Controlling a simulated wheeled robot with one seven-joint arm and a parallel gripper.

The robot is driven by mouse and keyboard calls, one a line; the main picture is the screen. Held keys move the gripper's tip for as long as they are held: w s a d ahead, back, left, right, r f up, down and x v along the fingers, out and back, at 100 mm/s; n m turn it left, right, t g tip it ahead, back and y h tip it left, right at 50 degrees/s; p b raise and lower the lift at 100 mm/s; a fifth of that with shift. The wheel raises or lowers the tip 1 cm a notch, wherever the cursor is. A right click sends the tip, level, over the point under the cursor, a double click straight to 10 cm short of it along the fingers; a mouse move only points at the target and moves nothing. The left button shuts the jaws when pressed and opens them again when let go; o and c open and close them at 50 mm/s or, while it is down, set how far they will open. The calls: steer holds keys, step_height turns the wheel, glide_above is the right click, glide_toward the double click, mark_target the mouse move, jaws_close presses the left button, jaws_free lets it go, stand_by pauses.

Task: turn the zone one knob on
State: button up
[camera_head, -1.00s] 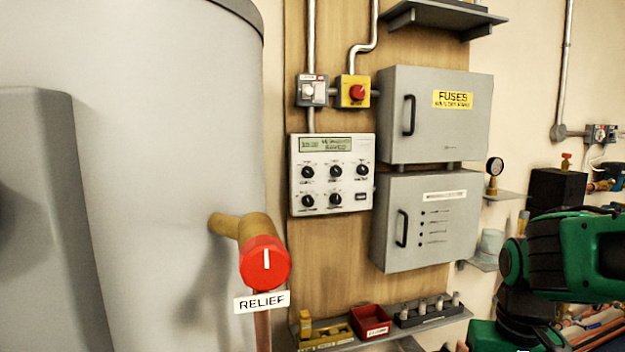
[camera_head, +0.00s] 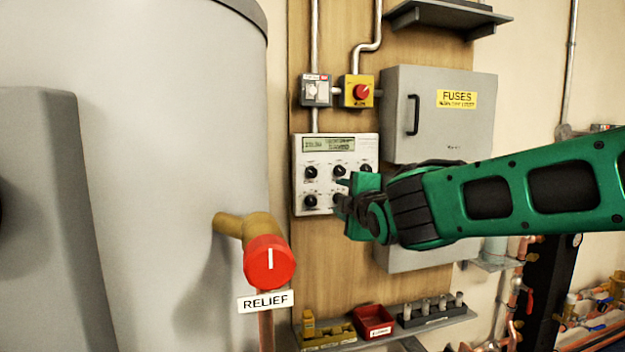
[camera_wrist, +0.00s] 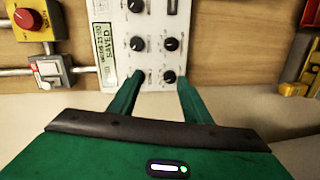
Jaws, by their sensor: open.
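A white control panel (camera_head: 301,186) on the wooden board carries a small display (camera_head: 328,144) and black knobs in two rows. The knob labels are too small to read, so I cannot tell which is zone one. The upper left knob (camera_head: 311,172) and lower left knob (camera_head: 310,201) show clearly; my gripper (camera_head: 345,190) covers part of the panel's lower right. In the wrist view the panel appears turned sideways. My open gripper (camera_wrist: 158,88) has its fingers apart, with the upper left knob (camera_wrist: 139,76) and lower left knob (camera_wrist: 169,76) seen between them. No contact is visible.
A fuse box (camera_head: 440,115) and another grey box, partly behind my arm, are right of the panel. A yellow box with a red knob (camera_head: 361,91) and a grey switch (camera_head: 315,91) sit above. The red relief knob (camera_head: 269,262) juts out at lower left. A shelf runs below.

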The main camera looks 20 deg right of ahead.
mark_target(313, 173)
steer(key=w+a+r+n+t, duration=0.1)
steer(key=a+r+n, duration=0.1)
steer(key=a+r, duration=0.2)
steer(key=shift+y, duration=0.4)
steer(key=w, duration=1)
steer(key=shift+w+d+f, duration=0.25)
steer(key=shift+w+d, duration=0.05)
steer(key=shift+c, duration=0.2)
